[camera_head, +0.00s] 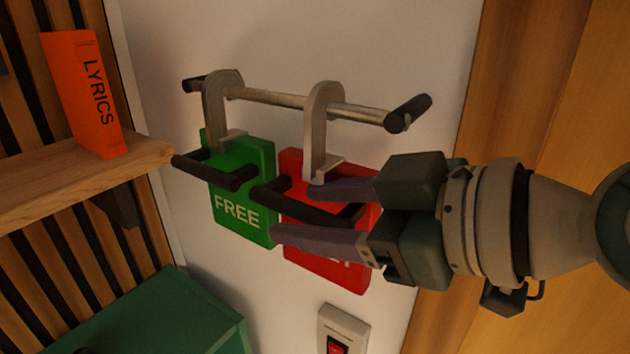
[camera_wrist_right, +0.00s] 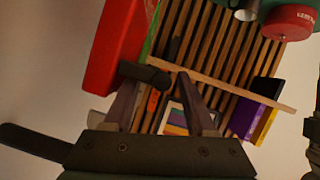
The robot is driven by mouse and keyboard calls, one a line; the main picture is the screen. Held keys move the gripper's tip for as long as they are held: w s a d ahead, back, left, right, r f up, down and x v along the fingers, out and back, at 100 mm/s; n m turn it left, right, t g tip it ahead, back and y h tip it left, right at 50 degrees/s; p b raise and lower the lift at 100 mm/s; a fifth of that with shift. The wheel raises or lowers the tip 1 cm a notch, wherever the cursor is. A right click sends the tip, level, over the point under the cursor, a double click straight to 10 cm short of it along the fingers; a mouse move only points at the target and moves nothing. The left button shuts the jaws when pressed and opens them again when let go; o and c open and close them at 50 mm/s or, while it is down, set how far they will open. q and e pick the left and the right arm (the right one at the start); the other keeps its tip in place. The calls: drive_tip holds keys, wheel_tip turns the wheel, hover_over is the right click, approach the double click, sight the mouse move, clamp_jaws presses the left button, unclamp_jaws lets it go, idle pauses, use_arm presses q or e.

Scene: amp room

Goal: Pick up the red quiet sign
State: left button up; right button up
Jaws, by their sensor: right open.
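The red sign (camera_head: 326,264) hangs from a pale metal hook (camera_head: 316,130) on a wall rail, right of the green FREE sign (camera_head: 240,189). A dark bar handle (camera_head: 303,209) stands out in front of the red sign. My right gripper (camera_head: 293,212) is open, coming in from the right, with one finger above and one below this handle. The fingers and handle hide much of the red sign's lettering. In the right wrist view the red sign (camera_wrist_right: 113,45) is at upper left, and a dark bar end (camera_wrist_right: 146,75) shows near my fingertips (camera_wrist_right: 157,82). Contact cannot be told. My left gripper is not seen.
The metal rail (camera_head: 300,101) runs above both signs. A wooden shelf (camera_head: 80,179) with an orange LYRICS book (camera_head: 86,95) is at left. A green box-like object (camera_head: 170,318) is at lower left, and a wall switch (camera_head: 343,328) is below the signs.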

drive_tip(key=shift+x, duration=0.8)
clamp_jaws()
